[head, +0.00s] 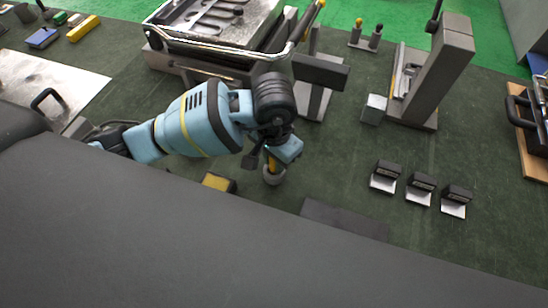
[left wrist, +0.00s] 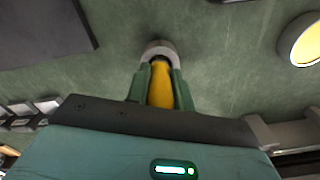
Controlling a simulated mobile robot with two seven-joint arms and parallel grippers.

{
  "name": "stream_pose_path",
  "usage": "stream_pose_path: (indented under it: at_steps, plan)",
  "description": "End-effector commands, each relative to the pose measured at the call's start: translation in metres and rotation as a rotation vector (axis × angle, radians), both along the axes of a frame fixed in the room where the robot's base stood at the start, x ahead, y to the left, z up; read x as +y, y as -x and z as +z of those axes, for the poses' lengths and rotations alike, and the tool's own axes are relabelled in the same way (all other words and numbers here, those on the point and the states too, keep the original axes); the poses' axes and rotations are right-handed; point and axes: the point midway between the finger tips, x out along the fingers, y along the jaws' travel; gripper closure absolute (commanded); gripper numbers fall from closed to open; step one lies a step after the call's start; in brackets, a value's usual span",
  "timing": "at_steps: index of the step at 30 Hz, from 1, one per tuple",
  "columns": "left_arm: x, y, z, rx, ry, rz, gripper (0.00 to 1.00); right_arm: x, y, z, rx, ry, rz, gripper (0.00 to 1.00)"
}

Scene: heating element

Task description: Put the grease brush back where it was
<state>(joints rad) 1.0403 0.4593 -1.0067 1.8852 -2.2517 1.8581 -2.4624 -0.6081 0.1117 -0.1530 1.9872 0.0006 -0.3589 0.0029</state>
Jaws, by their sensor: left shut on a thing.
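The grease brush, with a yellow handle (head: 271,164), is upright in my left gripper (head: 272,158) in the head view. In the left wrist view the yellow handle (left wrist: 160,84) is between the two green fingers of my left gripper (left wrist: 158,88), which is shut on it. A round grey cup (head: 274,177) is at the lower end of the brush; it also shows in the left wrist view (left wrist: 158,48). The bristles are hidden, and I cannot tell whether the cup rests on the green mat. My right gripper is not in view.
A yellow-topped dark container (head: 218,182) stands left of the cup. A flat dark plate (head: 343,219) lies to the right. Several small black blocks (head: 421,188) stand farther right. A metal rack (head: 222,28) and a grey upright stand (head: 440,75) are behind. The mat between is clear.

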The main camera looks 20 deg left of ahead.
Motion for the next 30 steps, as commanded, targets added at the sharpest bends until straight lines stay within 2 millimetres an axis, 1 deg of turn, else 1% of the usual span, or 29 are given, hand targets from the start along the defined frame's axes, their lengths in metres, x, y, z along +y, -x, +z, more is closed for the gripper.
stream_pose_path:
  at_steps: [4, 5, 9, 17, 20, 23, 26, 30]
  plan:
    - [0.0, 0.0, -0.005, 0.002, -0.001, 0.0, 1.0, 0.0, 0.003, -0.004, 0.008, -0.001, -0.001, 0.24]
    - [0.0, 0.0, -0.004, 0.002, -0.001, 0.0, 0.74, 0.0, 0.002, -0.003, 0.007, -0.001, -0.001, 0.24]
    - [0.0, 0.0, -0.003, 0.001, 0.0, 0.0, 0.56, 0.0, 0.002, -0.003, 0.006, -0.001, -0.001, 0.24]
    - [0.0, 0.0, -0.003, 0.001, 0.0, 0.0, 0.55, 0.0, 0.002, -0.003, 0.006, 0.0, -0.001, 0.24]
    - [0.0, 0.0, 0.002, -0.001, 0.0, 0.0, 0.55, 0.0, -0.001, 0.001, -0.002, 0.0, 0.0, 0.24]
    - [0.0, -0.001, 0.011, -0.003, 0.0, 0.0, 0.55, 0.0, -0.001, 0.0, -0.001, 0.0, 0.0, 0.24]
    - [0.0, -0.001, 0.027, -0.005, 0.0, -0.001, 0.55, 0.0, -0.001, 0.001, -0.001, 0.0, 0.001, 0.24]
    - [0.0, -0.001, 0.056, -0.006, -0.001, 0.0, 0.55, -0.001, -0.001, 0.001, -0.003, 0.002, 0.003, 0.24]
